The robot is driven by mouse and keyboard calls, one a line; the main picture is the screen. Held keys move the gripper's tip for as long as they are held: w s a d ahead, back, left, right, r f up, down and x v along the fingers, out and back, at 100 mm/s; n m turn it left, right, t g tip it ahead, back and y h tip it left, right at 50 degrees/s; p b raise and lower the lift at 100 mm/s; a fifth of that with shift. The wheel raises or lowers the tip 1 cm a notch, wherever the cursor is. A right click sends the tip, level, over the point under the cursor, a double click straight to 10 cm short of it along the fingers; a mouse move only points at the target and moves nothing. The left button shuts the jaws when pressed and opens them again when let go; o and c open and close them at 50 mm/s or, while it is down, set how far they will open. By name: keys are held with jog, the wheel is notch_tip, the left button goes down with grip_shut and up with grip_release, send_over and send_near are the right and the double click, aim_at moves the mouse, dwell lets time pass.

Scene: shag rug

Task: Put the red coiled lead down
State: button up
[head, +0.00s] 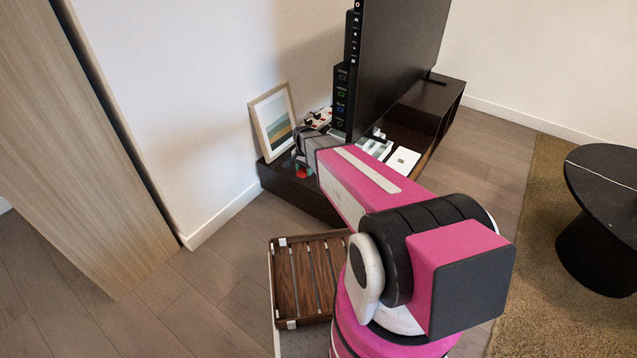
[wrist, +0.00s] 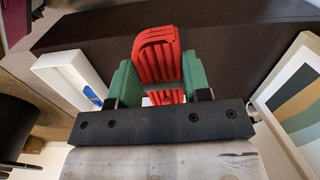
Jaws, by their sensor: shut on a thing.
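The red coiled lead (wrist: 158,52) is a flat bundle of red loops. In the wrist view it stands between the two green fingertips of my gripper (wrist: 158,85), which is shut on its middle. In the head view my gripper (head: 302,161) is over the near left end of the dark low cabinet (head: 331,208), with a bit of the red lead (head: 302,172) showing beside it. My arm hides part of the cabinet there. I cannot tell whether the lead touches the cabinet.
A framed picture (head: 272,122) leans on the wall at the cabinet's left end. A large black screen (head: 399,65) stands on the cabinet, with white items (head: 403,160) in front. A slatted wooden tray (head: 305,280) is below. A round black table (head: 607,185) is at right.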

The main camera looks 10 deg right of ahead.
jog(key=shift+m, duration=0.4)
jog(key=w+d+f, duration=0.2)
jog(key=w+f, duration=0.1)
jog(key=w+d+f, duration=0.2)
jog(key=w+f, duration=0.1)
jog(key=f, duration=0.1)
jog(key=w+d+f, duration=0.2)
jog(key=f, duration=0.2)
jog(key=shift+w+d+f, duration=0.25)
jog(key=shift+w, duration=0.15)
jog(key=shift+f, duration=2)
jog(key=shift+f, duration=0.1)
jog(key=o, duration=0.9)
